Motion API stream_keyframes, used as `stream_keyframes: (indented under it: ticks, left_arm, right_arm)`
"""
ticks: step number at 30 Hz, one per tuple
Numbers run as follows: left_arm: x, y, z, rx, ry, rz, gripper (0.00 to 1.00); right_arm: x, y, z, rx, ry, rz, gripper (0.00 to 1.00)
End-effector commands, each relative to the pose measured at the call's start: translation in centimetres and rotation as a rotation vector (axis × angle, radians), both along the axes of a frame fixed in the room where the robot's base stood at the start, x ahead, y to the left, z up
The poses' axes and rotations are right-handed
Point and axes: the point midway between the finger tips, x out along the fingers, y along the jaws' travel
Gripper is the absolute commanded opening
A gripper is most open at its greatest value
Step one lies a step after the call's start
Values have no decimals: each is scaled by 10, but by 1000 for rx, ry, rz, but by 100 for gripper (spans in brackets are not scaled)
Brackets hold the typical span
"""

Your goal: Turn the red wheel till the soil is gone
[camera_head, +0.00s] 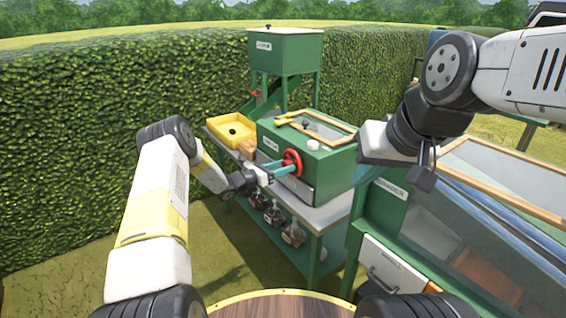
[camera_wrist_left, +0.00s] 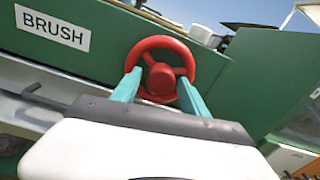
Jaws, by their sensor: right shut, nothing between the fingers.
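The red wheel (camera_head: 291,163) is on the front of a green box (camera_head: 320,168) standing on a bench. In the left wrist view the wheel (camera_wrist_left: 160,69) shows close up, beside a "BRUSH" label. My left gripper (camera_head: 283,168) reaches the wheel. Its two teal fingers (camera_wrist_left: 159,80) are spread apart, overlapping the rim on either side of the hub; I cannot tell whether they touch it. My right gripper (camera_head: 425,178) is shut and empty, raised to the right of the box. I cannot make out soil in the box's framed top.
A yellow tray (camera_head: 231,131) sits left of the box, and a green hopper (camera_head: 286,52) stands behind. Several small items (camera_head: 274,214) are on the bench's lower shelf. A green glazed cabinet (camera_head: 440,235) is close on the right. A hedge (camera_head: 90,130) lines the back.

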Motion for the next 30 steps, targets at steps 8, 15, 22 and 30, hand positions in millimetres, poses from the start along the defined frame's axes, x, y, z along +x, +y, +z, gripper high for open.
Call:
stream_keyframes:
  ticks: [8,15,22,30]
  left_arm:
    - [0,0,0,0,0,0,0]
    - [0,0,0,14,-21,0,0]
    - [0,1,0,78,-107,1,0]
    - [0,1,1,213,-295,1,0]
  right_arm:
    - [0,0,0,0,0,0,0]
    - [0,0,0,0,0,0,0]
    - [0,0,0,0,0,0,0]
    - [0,0,0,0,0,0,0]
